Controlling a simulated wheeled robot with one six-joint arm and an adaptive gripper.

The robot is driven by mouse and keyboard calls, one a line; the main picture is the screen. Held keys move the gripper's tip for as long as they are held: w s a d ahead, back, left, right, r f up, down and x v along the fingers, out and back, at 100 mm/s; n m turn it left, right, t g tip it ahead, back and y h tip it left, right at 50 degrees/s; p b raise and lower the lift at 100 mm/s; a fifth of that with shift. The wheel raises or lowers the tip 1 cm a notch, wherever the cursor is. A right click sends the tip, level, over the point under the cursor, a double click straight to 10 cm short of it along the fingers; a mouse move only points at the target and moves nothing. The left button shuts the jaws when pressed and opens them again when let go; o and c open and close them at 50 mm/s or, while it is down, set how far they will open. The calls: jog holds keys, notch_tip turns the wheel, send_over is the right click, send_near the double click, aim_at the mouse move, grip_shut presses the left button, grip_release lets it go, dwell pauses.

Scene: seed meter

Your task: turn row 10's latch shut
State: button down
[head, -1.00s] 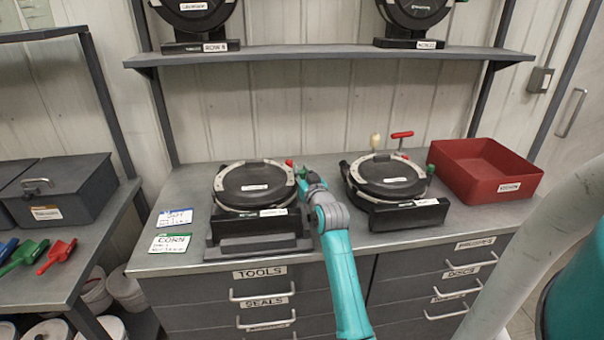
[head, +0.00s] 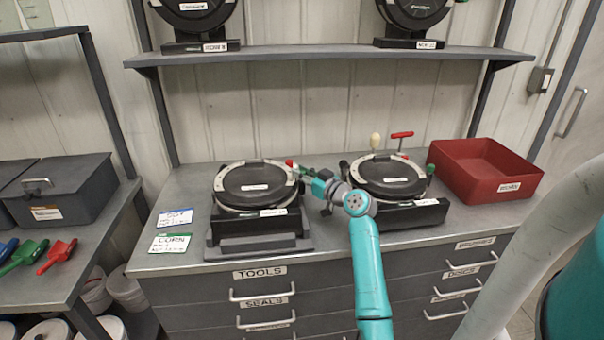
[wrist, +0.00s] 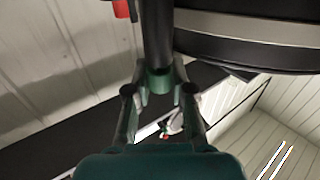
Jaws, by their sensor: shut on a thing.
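The left seed meter (head: 253,188) is a round black housing with a pale rim on a black stand on the counter. Its front label is too small to read, so I cannot tell its row number. My gripper (head: 309,173) is at this meter's right side, reaching in from the right. In the wrist view my gripper (wrist: 159,78) is shut on the green end of a dark latch handle (wrist: 158,40), a finger on each side. The meter's dark round edge (wrist: 245,40) is close on the right there. A red knob (head: 289,163) shows beside the gripper.
A red bin (head: 487,168) is farther right. A shelf (head: 330,58) with two more meters runs above.

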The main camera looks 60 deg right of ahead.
jog(key=shift+n+y, duration=0.5)
jog(key=shift+y, duration=0.2)
jog(key=c, duration=1)
grip_release()
jog(key=shift+s+a, duration=0.25)
jog(key=shift+s, duration=1)
jog(key=shift+s+a, duration=0.2)
jog(key=shift+s, duration=1)
jog(key=shift+s+a, duration=0.25)
jog(key=shift+s, duration=1)
